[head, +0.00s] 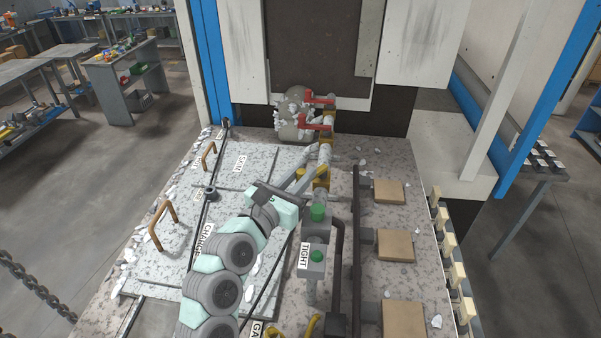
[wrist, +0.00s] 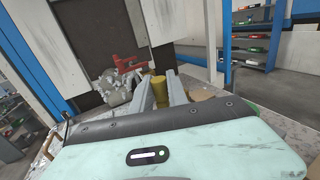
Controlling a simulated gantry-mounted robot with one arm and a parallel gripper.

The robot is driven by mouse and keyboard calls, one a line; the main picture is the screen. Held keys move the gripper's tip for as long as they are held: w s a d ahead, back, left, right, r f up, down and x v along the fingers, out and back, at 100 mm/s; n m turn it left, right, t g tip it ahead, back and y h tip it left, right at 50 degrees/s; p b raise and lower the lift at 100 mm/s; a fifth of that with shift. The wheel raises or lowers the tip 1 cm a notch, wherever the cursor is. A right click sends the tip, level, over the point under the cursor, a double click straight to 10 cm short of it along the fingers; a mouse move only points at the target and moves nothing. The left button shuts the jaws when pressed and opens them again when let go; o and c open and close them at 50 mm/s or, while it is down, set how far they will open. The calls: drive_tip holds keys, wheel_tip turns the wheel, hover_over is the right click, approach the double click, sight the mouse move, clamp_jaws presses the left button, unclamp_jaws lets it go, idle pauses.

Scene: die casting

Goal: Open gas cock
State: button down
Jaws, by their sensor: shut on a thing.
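My gripper (head: 312,174) reaches from the lower left over the pipe line in the middle of the bench. In the wrist view my gripper (wrist: 161,77) has its two grey fingers on either side of a yellow cock handle (wrist: 158,91), shut on it. The yellow cock (head: 322,183) sits on the grey pipe in the head view, partly hidden by the fingers. I cannot tell how far the handle is turned. Another yellow handle (head: 312,326) shows at the bottom edge of the head view.
Green-topped fittings (head: 317,212) and dark pipes (head: 356,230) stand close by on the right. A flat plate with brown handles (head: 162,222) lies left.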

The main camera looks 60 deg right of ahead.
drive_tip(key=c, duration=1.3)
unclamp_jaws()
drive_tip(key=shift+s, duration=0.1)
drive_tip(key=a+b, duration=0.3)
drive_tip(key=a, duration=0.7)
drive_tip(key=shift+a, duration=0.4)
drive_tip(key=shift+c, duration=0.3)
